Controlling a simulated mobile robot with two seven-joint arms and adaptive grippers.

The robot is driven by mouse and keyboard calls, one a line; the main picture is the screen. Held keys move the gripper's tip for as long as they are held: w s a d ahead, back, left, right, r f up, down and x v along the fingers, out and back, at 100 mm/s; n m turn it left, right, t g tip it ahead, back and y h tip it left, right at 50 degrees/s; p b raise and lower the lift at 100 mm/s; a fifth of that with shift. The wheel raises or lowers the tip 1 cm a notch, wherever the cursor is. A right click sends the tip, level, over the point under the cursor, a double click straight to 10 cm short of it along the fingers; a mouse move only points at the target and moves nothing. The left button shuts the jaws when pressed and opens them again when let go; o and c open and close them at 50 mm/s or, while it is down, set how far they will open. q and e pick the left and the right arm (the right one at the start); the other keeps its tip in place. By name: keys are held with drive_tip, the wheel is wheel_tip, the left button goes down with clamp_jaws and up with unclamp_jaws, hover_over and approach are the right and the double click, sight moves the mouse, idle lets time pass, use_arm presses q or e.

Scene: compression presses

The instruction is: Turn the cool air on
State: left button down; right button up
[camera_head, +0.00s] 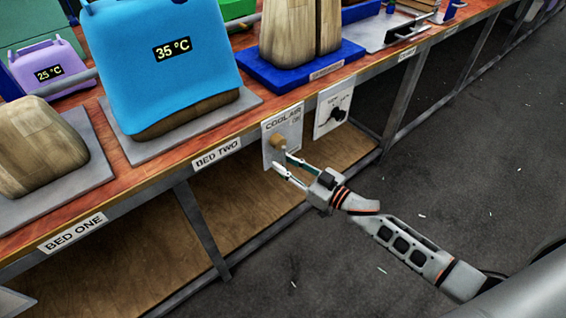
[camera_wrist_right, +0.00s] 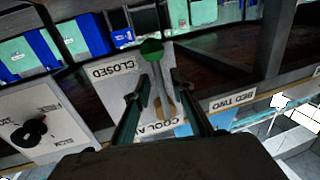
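The cool air panel (camera_head: 288,123) is a pale plate on the bench front, with a tan knob or lever (camera_head: 277,141) on it. In the right wrist view the panel (camera_wrist_right: 112,88) appears upside down, with "CLOSED" at one end and "COOL AIR" at the other. A lever (camera_wrist_right: 164,102) with a tan part and a green round end stands between my fingers there. My right gripper (camera_head: 281,161) is open just in front of the panel; it also shows in the wrist view (camera_wrist_right: 158,92). Contact with the lever cannot be told. My left gripper is out of view.
A second panel with a black knob (camera_head: 338,114) is right of the cool air panel. A blue bag reading 35 °C (camera_head: 165,65) lies over a wooden form on the bench. A purple bag (camera_head: 50,67) reads 25 °C. The floor (camera_head: 460,180) at right is clear.

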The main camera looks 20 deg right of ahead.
drive_tip(key=shift+w+a, duration=0.25)
drive_tip(key=shift+w, duration=0.1)
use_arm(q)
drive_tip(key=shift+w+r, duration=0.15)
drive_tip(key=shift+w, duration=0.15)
use_arm(e)
clamp_jaws()
